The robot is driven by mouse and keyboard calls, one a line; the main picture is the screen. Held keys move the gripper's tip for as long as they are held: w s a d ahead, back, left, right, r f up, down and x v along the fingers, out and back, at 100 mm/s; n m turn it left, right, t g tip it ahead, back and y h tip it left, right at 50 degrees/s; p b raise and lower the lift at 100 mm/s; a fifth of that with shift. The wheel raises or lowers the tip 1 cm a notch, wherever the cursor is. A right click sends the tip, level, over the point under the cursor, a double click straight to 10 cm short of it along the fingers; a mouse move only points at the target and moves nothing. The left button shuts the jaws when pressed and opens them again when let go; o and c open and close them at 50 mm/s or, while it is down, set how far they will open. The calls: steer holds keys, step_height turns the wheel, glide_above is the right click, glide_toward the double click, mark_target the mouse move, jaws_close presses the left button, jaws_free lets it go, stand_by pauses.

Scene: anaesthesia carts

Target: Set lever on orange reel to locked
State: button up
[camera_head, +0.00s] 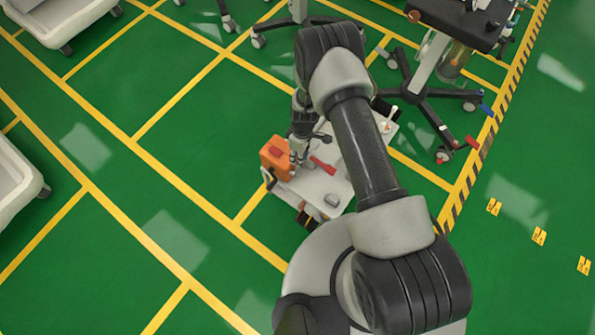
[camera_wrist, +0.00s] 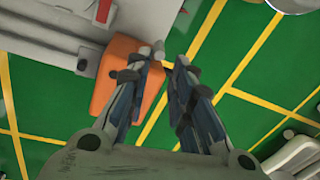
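The orange reel (camera_head: 275,157) stands at the left edge of a white cart top. In the wrist view the orange body (camera_wrist: 118,76) lies just left of and beneath my left finger. My gripper (camera_head: 297,155) is beside the reel's right side in the head view. In the wrist view my gripper (camera_wrist: 166,58) has its fingers apart with a narrow gap, and floor shows between them. A small grey piece shows by the left fingertip; I cannot tell if it is the lever. The lever's position cannot be made out.
The white cart top (camera_head: 335,185) also holds a red item (camera_head: 322,165) and a grey item (camera_head: 332,200). A wheeled stand (camera_head: 430,100) is at the upper right. White carts stand at the left. Green floor left of the reel is clear.

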mark_target(298, 170)
steer(key=f+b, duration=0.1)
steer(key=f, duration=0.2)
steer(key=f+b, duration=0.1)
steer(key=f, duration=0.2)
steer(key=s+f+b, duration=0.1)
steer(key=f, duration=0.3)
steer(key=shift+a, duration=0.3)
jaws_close()
